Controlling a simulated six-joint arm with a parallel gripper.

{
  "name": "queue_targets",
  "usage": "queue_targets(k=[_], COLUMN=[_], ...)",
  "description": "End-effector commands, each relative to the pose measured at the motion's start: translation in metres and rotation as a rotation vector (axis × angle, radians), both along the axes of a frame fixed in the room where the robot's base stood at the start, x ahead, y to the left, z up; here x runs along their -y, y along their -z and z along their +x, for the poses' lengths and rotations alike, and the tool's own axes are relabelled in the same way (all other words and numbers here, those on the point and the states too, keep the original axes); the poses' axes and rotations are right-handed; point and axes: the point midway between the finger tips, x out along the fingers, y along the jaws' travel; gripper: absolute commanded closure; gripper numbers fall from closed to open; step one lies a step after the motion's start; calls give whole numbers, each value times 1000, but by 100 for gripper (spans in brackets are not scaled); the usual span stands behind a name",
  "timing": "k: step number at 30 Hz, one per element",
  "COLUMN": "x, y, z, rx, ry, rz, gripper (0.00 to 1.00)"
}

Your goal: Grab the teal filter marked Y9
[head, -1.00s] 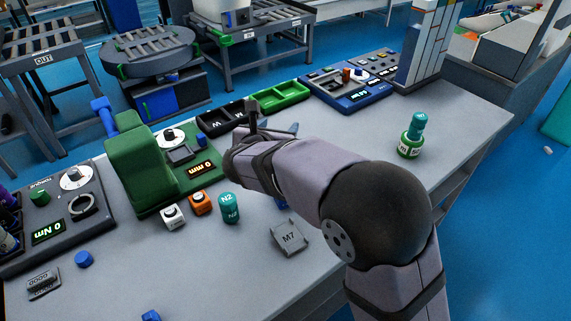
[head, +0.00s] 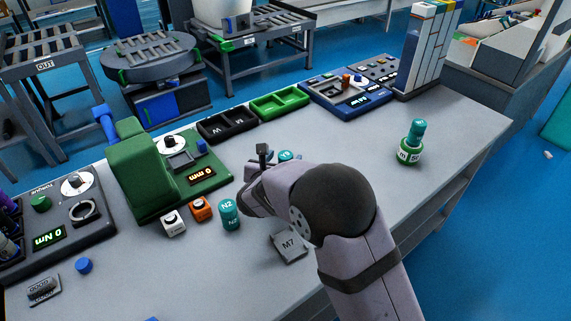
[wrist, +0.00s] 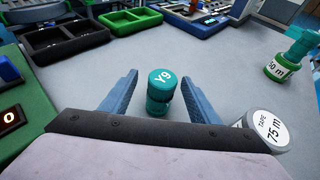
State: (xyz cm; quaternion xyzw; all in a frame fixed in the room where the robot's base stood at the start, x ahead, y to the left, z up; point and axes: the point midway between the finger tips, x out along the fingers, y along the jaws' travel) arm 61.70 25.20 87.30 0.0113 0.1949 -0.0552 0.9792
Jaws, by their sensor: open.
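The teal filter marked Y9 (wrist: 161,84) stands upright on the grey bench in the wrist view, its label on top. In the head view only its top (head: 286,156) shows past my arm. My gripper (wrist: 161,73) is open, with one blue finger on each side of the filter and a visible gap to each. Another teal filter, marked N2 (head: 229,213), stands on the bench to the left of my arm.
A white-labelled 75 m tape roll (wrist: 268,129) is close by my right finger. A green 50 m roll (head: 409,153) with a teal piece (head: 417,131) on top stands further right. Black trays (head: 227,124) and a green tray (head: 279,101) lie behind. A grey M7 block (head: 289,247) is in front.

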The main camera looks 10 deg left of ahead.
Motion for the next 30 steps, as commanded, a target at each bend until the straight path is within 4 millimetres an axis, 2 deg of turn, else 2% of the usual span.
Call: queue_targets(k=[5, 15, 25, 30], x=[3, 9, 9, 9], y=[3, 16, 18, 18], z=[9, 44, 48, 48], rx=[-1, -1, 0, 0], ry=[1, 1, 0, 0], rz=[-2, -2, -1, -1], gripper=[44, 44, 44, 85])
